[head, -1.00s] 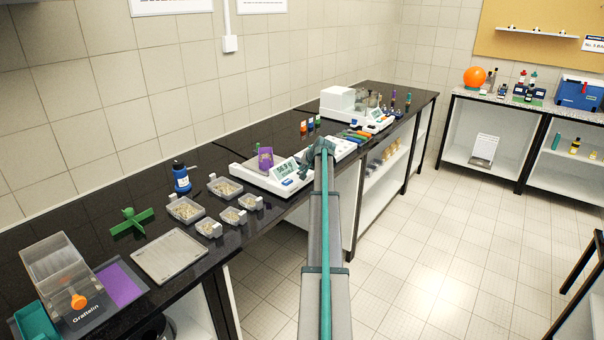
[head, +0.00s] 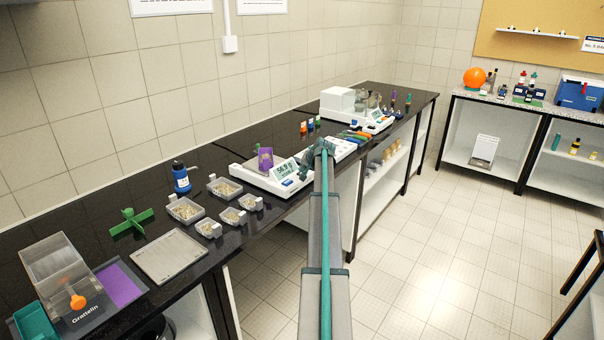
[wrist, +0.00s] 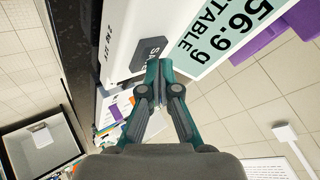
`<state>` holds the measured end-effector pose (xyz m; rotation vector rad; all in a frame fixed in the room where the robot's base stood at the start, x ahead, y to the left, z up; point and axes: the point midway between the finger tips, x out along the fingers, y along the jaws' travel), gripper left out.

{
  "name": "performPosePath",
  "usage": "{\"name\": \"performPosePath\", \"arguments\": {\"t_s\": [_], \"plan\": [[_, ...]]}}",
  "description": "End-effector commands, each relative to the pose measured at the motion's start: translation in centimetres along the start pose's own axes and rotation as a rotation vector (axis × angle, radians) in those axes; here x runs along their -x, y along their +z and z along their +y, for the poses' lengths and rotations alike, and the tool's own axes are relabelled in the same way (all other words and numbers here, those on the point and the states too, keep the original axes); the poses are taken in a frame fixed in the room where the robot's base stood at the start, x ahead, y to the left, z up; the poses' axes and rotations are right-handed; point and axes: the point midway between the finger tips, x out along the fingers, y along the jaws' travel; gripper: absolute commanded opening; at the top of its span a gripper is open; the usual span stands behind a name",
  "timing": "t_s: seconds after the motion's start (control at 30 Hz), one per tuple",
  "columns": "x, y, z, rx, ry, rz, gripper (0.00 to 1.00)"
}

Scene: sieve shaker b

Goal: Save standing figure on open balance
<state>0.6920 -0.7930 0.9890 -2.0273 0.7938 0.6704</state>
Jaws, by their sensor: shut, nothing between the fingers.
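The open balance (head: 264,181) is a white low scale on the black bench in the head view, with a purple item (head: 265,158) on its pan. Its display (head: 283,169) is lit; in the wrist view the display (wrist: 230,32) reads 56.9 g and STABLE. A dark key (wrist: 150,53) beside the display shows the letters "SA"; the rest of its label is hidden by my fingers. My gripper (wrist: 158,68) is shut and empty, its fingertips over the key's edge. I cannot tell whether they touch it. In the head view my gripper (head: 308,164) is at the balance's right end.
Grey trays of small pieces (head: 186,210) and a blue bottle (head: 181,177) stand left of the balance. Coloured bottles (head: 310,126) stand behind my wrist. A second balance with a white box (head: 338,100) is further back. The floor in front of the bench is clear.

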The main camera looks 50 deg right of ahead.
Motion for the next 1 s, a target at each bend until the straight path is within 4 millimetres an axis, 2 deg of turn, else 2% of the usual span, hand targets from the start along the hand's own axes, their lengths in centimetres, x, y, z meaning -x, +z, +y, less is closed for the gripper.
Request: {"name": "performPosePath", "arguments": {"t_s": [0.27, 0.67, 1.0], "plan": [[0.9, -0.7, -0.7, 0.0, 0.0, 0.0, 0.0], [1.1, -0.8, -0.8, 0.0, 0.0, 0.001, 0.0], [2.8, -2.1, -2.1, 0.001, 0.0, 0.001, 0.0]]}}
